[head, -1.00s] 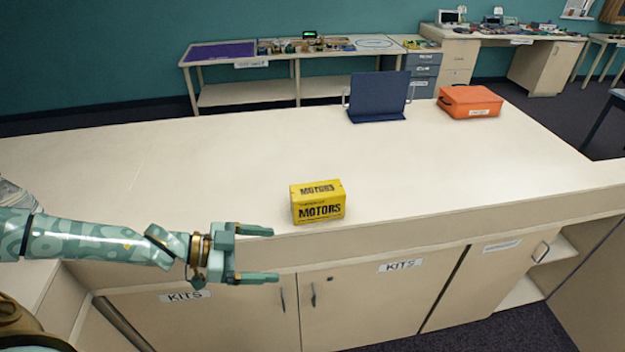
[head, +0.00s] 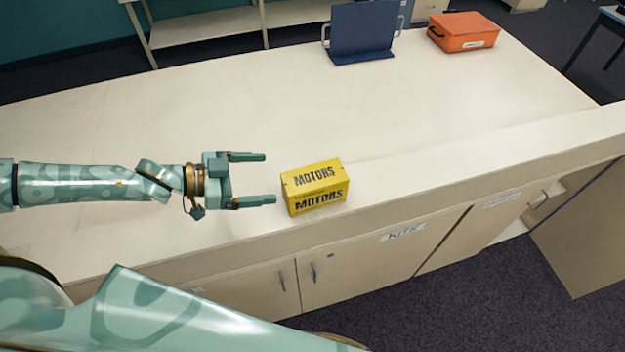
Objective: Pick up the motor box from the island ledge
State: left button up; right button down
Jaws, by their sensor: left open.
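The yellow motor box (head: 316,187), marked MOTORS in black, sits upright near the front edge of the island ledge (head: 420,168). My left gripper (head: 270,178) is open and empty, just left of the box. Its two fingers point right toward the box. The nearer fingertip is close to the box's left side; I cannot tell whether it touches. My right gripper is not in the frame.
A dark blue stand with side handles (head: 362,32) and an orange case (head: 463,31) stand at the back of the island. The counter between them and the box is clear. Cabinet doors (head: 365,258) with handles lie below the front edge.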

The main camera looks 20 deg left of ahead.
aim_at(311, 177)
pick_arm(q)
jog(key=x, duration=0.6)
jog(key=shift+w+a+f, duration=0.1)
jog(key=shift+w+f, duration=0.05)
jog(key=shift+w, duration=0.1)
jog(key=x, duration=0.2)
jog(key=p+x, duration=0.1)
jog(key=x, duration=0.2)
jog(key=shift+f, duration=0.5)
jog(key=shift+s, duration=0.2)
jog(key=c, duration=0.6)
jog(key=shift+w+r, duration=0.1)
jog(key=c, duration=0.9)
